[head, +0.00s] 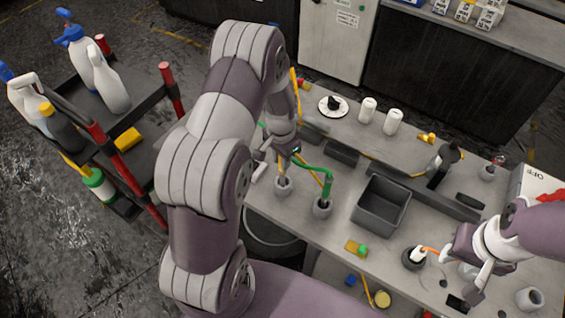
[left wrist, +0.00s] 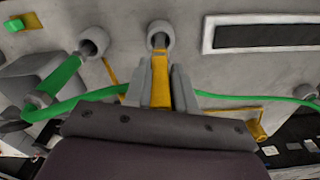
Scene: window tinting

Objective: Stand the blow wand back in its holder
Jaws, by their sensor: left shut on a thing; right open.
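My left gripper (head: 273,162) is shut on a yellow wand (left wrist: 161,84), which I take to be the blow wand. The wand's end meets the mouth of a grey round holder (head: 283,187), also visible in the left wrist view (left wrist: 160,34). I cannot tell how deep it sits. A second grey holder (head: 323,208) beside it has a green bent piece (head: 327,180) at its mouth. A green hose (left wrist: 235,99) passes behind my left fingers in the wrist view.
A grey open bin (head: 381,203) stands on the bench right of the holders. White bottles (head: 393,122) and a round white plate (head: 334,106) are at the back. A cart (head: 107,122) with spray bottles stands at the left. Bare bench (head: 300,222) lies in front of the holders.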

